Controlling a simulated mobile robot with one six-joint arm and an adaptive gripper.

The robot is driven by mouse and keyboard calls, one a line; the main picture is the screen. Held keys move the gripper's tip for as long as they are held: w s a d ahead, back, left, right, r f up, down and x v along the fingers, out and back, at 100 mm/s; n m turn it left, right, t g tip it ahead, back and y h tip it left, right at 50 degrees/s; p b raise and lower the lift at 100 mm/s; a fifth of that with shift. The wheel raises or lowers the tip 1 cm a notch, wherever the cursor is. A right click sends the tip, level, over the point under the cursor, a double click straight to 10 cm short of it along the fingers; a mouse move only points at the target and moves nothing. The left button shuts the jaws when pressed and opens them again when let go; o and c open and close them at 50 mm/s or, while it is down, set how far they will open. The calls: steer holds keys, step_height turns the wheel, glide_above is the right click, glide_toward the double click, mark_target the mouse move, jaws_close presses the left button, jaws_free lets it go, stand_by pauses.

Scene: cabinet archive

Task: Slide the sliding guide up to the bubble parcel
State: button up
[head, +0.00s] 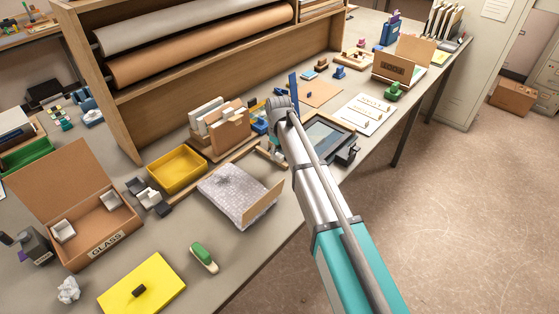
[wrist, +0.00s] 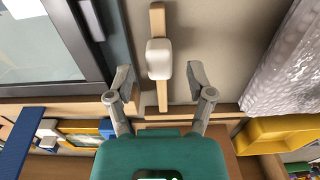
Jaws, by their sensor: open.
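The sliding guide shows in the wrist view as a wooden bar with a pale rounded block (wrist: 159,60) on it. My gripper (wrist: 158,78) is open, with one finger on each side of the bar near the block. Gaps show between the fingers and the block, so I do not see a grip. The bubble parcel (wrist: 287,66) lies to the right of the guide in the wrist view, apart from it. In the head view the silvery bubble parcel (head: 234,190) lies on the bench. The guide (head: 270,154) is small there, and my arm partly crowds that area.
A dark-screened device (head: 325,137) lies beside the guide, opposite the parcel. A yellow tray (head: 177,171) and a cardboard file box (head: 228,132) stand nearby. A cardboard piece (head: 263,203) stands at the parcel's side. Bare bench shows between guide and parcel.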

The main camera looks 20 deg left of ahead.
steer(key=shift+f+b, duration=0.75)
steer(key=shift+f, duration=0.25)
jaws_close()
